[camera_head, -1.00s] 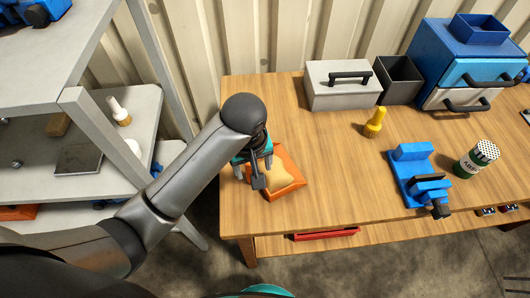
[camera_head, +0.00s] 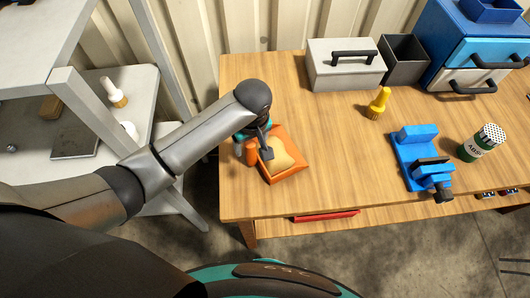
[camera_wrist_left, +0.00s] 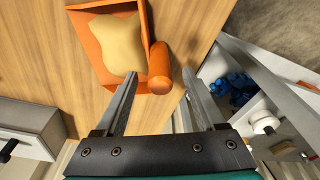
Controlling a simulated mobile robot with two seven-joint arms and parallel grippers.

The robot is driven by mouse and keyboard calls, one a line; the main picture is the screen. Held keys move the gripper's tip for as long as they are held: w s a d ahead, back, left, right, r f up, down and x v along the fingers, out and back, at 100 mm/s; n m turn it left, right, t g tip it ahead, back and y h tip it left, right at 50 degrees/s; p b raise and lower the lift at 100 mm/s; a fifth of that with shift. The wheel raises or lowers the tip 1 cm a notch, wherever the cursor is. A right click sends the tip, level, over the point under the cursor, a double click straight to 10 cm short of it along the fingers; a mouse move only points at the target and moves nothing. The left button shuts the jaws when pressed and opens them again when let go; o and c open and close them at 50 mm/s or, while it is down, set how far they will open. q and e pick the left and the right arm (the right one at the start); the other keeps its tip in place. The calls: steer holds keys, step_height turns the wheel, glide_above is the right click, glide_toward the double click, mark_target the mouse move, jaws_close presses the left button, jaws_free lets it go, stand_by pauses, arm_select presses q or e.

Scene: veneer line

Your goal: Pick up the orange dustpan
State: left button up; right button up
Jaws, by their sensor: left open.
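The orange dustpan (camera_head: 300,170) lies on the left end of the wooden table with a tan heap (camera_head: 283,158) in it. Its round orange handle (camera_head: 252,151) points left, toward the table's edge. My left gripper (camera_head: 255,145) is open above the handle and partly hides it. In the left wrist view the handle (camera_wrist_left: 160,66) shows between the two open fingertips (camera_wrist_left: 161,76) of my left gripper. I cannot tell whether either finger touches it. The pan's rim (camera_wrist_left: 146,20) and heap (camera_wrist_left: 119,45) show beyond. My right gripper is not in view.
On the wooden table (camera_head: 340,170) stand a grey toolbox (camera_head: 345,72), dark bin (camera_head: 402,62), blue drawer unit (camera_head: 475,50), yellow bottle (camera_head: 378,104), blue vise (camera_head: 415,150) and green shaker (camera_head: 482,143). A grey shelf (camera_head: 75,135) stands left. The table right of the dustpan is clear.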

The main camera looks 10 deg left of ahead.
arm_select(q)
steer(key=f, duration=0.5)
steer(key=shift+w+a+b, duration=0.15)
steer(key=shift+w+b, duration=0.05)
steer(key=shift+b, duration=0.2)
jaws_close()
stand_by(0.4)
